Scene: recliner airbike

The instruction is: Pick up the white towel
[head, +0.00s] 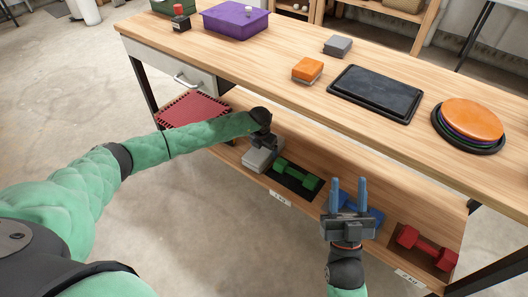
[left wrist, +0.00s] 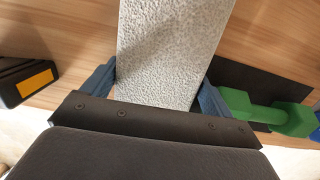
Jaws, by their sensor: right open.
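The white towel (head: 258,158) is a pale, folded block on the lower shelf of the workbench in the head view. It also shows as a rough, light grey-white strip (left wrist: 165,50) in the left wrist view. My left gripper (head: 266,142) is right at the towel, and its blue fingers (left wrist: 158,88) stand on both sides of it. The fingers are at or very near the towel's edges; whether they press on it I cannot tell. My right gripper (head: 348,185) is open and empty, with its fingers pointing up in front of the lower shelf.
A green dumbbell (head: 297,175) lies right of the towel, also in the left wrist view (left wrist: 268,112). A blue dumbbell (head: 372,212) is partly behind my right gripper, with a red dumbbell (head: 428,247) further right. A red crate (head: 193,109) is left. The benchtop (head: 270,60) is above.

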